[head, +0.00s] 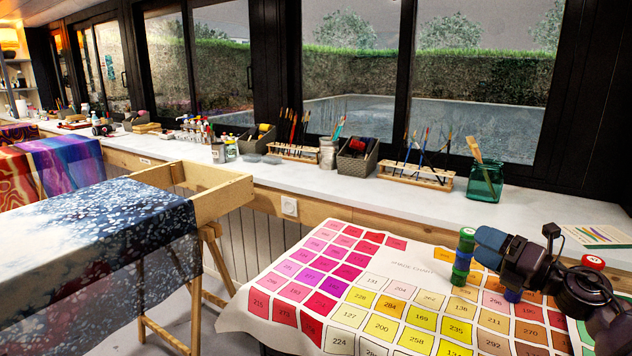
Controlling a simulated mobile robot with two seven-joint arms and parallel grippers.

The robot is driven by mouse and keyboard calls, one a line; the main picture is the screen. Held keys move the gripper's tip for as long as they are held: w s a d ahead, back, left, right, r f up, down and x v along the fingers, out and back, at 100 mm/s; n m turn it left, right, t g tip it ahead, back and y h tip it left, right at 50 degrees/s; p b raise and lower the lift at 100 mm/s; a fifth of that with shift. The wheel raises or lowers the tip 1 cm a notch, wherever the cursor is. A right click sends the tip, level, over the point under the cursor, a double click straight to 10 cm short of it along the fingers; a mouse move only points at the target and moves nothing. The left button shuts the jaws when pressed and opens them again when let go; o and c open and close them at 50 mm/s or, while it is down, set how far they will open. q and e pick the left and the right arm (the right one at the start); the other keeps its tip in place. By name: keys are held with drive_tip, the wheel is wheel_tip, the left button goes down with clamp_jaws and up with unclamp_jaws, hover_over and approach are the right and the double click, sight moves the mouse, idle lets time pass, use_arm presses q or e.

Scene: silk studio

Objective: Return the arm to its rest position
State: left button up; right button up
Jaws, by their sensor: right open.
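My right gripper (499,266) comes in from the right over the colour chart cloth. Its blue-tipped fingers are apart and I see nothing held between them. A small stack of green and blue pieces (463,256) stands upright on the chart just left of the fingers. The gap between stack and fingertips is too small to judge. My left gripper is out of view.
The shade chart cloth (388,264) covers the table at front right. A red-topped jar (593,262) is near my right arm. The counter (330,184) behind holds brush racks, a green glass jar (485,182) and a card (597,236). A dyed-fabric frame (95,235) stands left.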

drive_tip(key=s+f+m+t+h+p, duration=0.3)
drive_tip(key=s+f+m+h, duration=1)
drive_tip(key=m, duration=1.1)
use_arm(q)
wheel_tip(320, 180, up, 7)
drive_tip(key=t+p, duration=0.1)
drive_tip(key=p, duration=0.3)
use_arm(e)
drive_tip(key=s+a+f+m+g, duration=0.2)
drive_tip(key=s+f, duration=0.3)
drive_tip(key=s, duration=0.4)
drive_tip(key=s+a+f+m+g, duration=0.2)
drive_tip(key=s+f+m, duration=0.1)
drive_tip(key=s, duration=0.6)
drive_tip(key=s+a+f+m+g, duration=0.1)
drive_tip(key=s+f+m+g, duration=0.1)
drive_tip(key=s+f, duration=0.4)
drive_tip(key=s+m, duration=0.1)
drive_tip(key=s, duration=0.2)
drive_tip(key=shift+a+f+y, duration=0.3)
drive_tip(key=shift+a+f, duration=0.05)
drive_tip(key=shift+a, duration=0.05)
